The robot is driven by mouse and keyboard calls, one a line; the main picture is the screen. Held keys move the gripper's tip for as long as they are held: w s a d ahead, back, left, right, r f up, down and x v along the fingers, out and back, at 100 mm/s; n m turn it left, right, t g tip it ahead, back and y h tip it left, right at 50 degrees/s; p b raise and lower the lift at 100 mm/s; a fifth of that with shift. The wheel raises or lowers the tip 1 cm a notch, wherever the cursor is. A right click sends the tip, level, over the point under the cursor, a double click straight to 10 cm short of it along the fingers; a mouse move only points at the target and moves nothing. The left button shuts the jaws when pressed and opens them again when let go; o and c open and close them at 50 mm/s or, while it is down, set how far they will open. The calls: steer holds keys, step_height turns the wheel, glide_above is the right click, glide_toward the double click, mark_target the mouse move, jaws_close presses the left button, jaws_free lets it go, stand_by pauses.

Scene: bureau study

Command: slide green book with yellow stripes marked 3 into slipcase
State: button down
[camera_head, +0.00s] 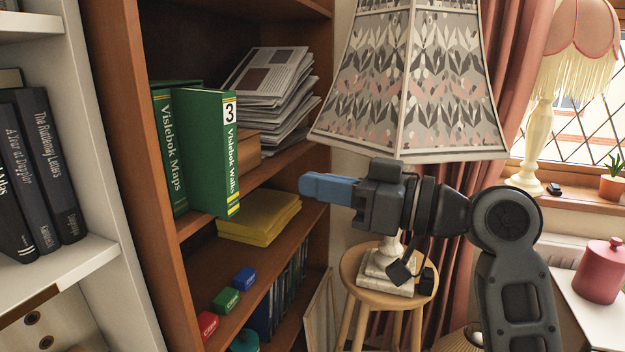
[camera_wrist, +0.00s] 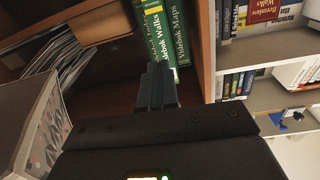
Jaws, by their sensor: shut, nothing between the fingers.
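The green book with yellow stripes (camera_head: 208,150) stands upright on the middle shelf, its spine reading "Vislebok Walks" with a white label marked 3. It juts out past the green "Vislebok Maps" book (camera_head: 170,150) on its left. Both spines also show in the wrist view, the Walks book (camera_wrist: 153,28) left of the Maps book (camera_wrist: 179,30). I cannot clearly make out a separate slipcase. My gripper (camera_head: 312,187) is shut and empty, right of the book and apart from it, blue fingertips pointing left. Its fingers (camera_wrist: 157,72) also show in the wrist view.
A paper stack (camera_head: 270,95) lies right of the books. Yellow folders (camera_head: 258,215) and small coloured boxes (camera_head: 228,299) sit on the shelf below. A large lampshade (camera_head: 410,80) hangs close above my gripper; its stool (camera_head: 372,290) stands below. A white bookcase (camera_head: 80,265) is at left.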

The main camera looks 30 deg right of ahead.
steer(key=r+n, duration=0.1)
steer(key=p, duration=0.1)
glide_toward(207, 158)
stand_by(0.6)
steer(key=shift+n+g+y, duration=0.3)
steer(key=shift+w+d+f+x, duration=0.1)
steer(key=shift+w+d+x, duration=0.15)
steer(key=shift+x, duration=1.7)
steer(key=shift+w+d+f+x, duration=0.15)
steer(key=shift+d+x, duration=0.15)
steer(key=shift+x, duration=1.6)
steer(key=shift+w+d+f+x, duration=0.1)
steer(key=shift+w+d+x, duration=0.15)
steer(key=shift+x, duration=1.7)
steer(key=shift+s+d, duration=0.1)
steer(key=shift+b+v, duration=0.4)
steer(key=shift+v, duration=3.55)
